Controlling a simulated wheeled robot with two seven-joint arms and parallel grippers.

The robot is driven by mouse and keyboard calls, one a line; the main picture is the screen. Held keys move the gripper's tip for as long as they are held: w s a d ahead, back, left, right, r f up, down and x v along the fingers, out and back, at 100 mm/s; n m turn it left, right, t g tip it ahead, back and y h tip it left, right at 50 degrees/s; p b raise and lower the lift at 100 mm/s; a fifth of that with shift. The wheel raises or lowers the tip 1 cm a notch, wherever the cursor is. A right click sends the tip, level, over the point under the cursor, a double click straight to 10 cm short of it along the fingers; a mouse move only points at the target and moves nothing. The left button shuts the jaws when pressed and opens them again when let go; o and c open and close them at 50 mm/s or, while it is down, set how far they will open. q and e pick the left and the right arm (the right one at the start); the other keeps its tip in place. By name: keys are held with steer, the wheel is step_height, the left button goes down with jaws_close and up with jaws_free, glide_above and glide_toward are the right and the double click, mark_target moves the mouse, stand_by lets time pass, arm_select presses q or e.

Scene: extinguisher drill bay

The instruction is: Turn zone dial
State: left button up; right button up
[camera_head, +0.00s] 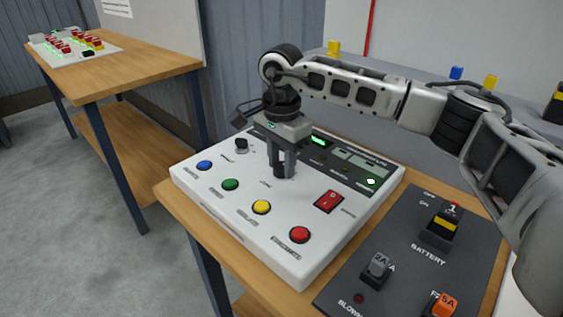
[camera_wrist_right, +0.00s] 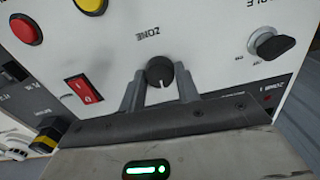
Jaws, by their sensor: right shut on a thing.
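The zone dial (camera_wrist_right: 159,71) is a small round black knob with a pale pointer mark, on a white control panel (camera_head: 245,215) labelled ZONE. In the right wrist view it sits between the two grey fingers of my right gripper (camera_wrist_right: 160,90). In the head view my right gripper (camera_head: 282,168) points down onto the middle of the panel, and its fingers largely hide the dial. The right gripper is shut on the dial. My left gripper is not in view.
The panel carries a blue button (camera_head: 204,166), green button (camera_head: 230,184), yellow button (camera_head: 261,207), red button (camera_head: 299,234), red rocker switch (camera_head: 328,201) and black key switch (camera_head: 241,144). A dark battery panel (camera_head: 400,240) lies to the right. Another wooden table (camera_head: 130,75) stands at the left.

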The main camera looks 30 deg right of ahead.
mark_target(281, 165)
steer(key=shift+r+n, duration=0.15)
steer(key=shift+n, duration=0.35)
steer(key=o, duration=1)
step_height(281, 165, up, 16)
steer(key=shift+f, duration=0.1)
stand_by(0.4)
